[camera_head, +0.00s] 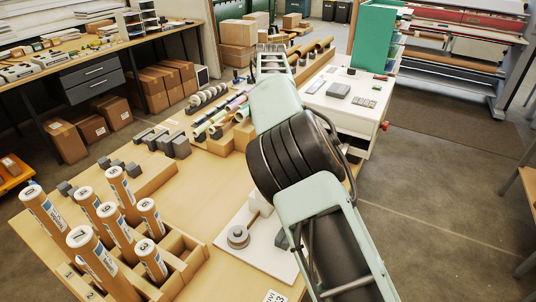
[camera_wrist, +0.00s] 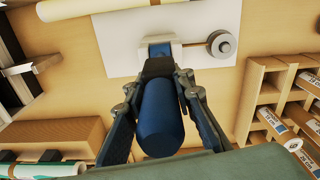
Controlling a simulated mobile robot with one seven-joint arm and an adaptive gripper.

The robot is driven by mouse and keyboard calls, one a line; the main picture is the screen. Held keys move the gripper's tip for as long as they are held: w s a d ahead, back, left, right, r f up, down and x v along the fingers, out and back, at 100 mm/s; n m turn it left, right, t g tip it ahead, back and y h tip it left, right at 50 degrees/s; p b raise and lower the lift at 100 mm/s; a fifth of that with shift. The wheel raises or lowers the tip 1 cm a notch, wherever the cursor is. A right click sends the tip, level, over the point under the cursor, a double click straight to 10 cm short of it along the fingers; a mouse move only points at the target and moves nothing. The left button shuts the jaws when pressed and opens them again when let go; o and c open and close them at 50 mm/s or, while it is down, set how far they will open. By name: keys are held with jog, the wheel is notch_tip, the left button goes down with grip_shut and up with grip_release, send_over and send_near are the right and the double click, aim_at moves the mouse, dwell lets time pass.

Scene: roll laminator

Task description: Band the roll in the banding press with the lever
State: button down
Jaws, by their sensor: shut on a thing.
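The banding press stands on a white base plate (camera_head: 262,262), which also shows in the wrist view (camera_wrist: 120,45). In the wrist view a pale bracket (camera_wrist: 146,52) on it carries a blue and black lever with a thick blue handle (camera_wrist: 162,120). My gripper (camera_wrist: 160,90) is shut around this handle, one finger on each side. A grey round disc (camera_wrist: 222,44) sits beside the bracket; it shows in the head view too (camera_head: 238,236). My arm hides the gripper and lever in the head view. I cannot make out a roll in the press.
A wooden rack (camera_head: 185,250) with several numbered brown tubes (camera_head: 90,262) stands at the left, close to the base plate. Grey blocks (camera_head: 181,146) and coloured rolls (camera_head: 213,117) lie further back on the table. A white bench (camera_head: 345,100) stands behind.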

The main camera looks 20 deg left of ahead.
jog(key=shift+a+r, duration=0.1)
jog(key=shift+a, duration=0.15)
jog(key=c, duration=1.6)
grip_release()
jog(key=shift+d+r, duration=0.1)
jog(key=shift+r, duration=3.55)
